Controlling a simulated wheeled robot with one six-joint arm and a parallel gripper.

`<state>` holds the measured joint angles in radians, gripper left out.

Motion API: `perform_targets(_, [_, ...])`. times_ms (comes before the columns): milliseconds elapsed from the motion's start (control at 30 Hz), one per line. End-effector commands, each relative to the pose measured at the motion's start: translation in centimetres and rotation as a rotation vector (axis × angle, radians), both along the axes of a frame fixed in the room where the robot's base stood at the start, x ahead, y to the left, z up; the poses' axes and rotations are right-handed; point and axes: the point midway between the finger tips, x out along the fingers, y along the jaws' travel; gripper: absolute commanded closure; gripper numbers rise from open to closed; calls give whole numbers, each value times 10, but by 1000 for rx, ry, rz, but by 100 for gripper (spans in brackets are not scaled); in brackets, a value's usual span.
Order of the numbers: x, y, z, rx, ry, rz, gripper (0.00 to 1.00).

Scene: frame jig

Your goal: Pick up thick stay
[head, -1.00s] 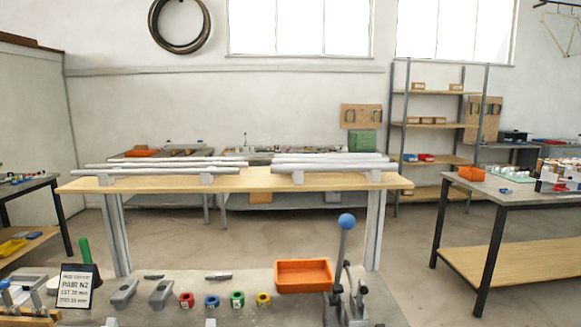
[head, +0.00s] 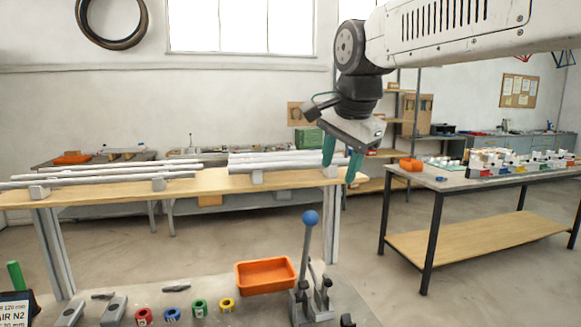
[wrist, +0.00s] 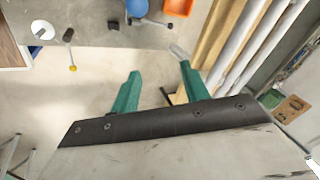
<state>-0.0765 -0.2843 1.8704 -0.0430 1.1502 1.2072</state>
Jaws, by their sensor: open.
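Pale grey round bars lie in two groups on supports on a wooden-topped bench. The thicker-looking bars (head: 285,159) are on the right, and the thinner-looking bars (head: 110,173) are on the left. I cannot tell which single bar is the thick stay. My gripper (head: 341,166) has green fingers, spread apart and empty, near the right end of the right group. In the wrist view, my gripper (wrist: 160,68) points down past the bench end. Pale bars (wrist: 236,45) run beside its right finger, apart from it.
An orange bin (head: 265,276), a blue-knobbed lever (head: 310,218) and several coloured rings (head: 199,307) stand on the near table. A grey-topped table (head: 460,178) with parts is at right. Open floor (head: 370,215) lies between the benches.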

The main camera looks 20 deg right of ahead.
Motion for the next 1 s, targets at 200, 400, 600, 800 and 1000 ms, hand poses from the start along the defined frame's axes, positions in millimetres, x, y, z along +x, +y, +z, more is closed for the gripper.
perform_targets(200, [79,17,45,164,-96,-320,55])
perform_targets(400, [101,20,46,211,-115,-401,55])
perform_targets(600, [109,19,26,211,-116,-401,55])
perform_targets(800, [119,17,-4,210,-113,-402,55])
perform_targets(1000, [127,17,-17,210,-116,-400,55])
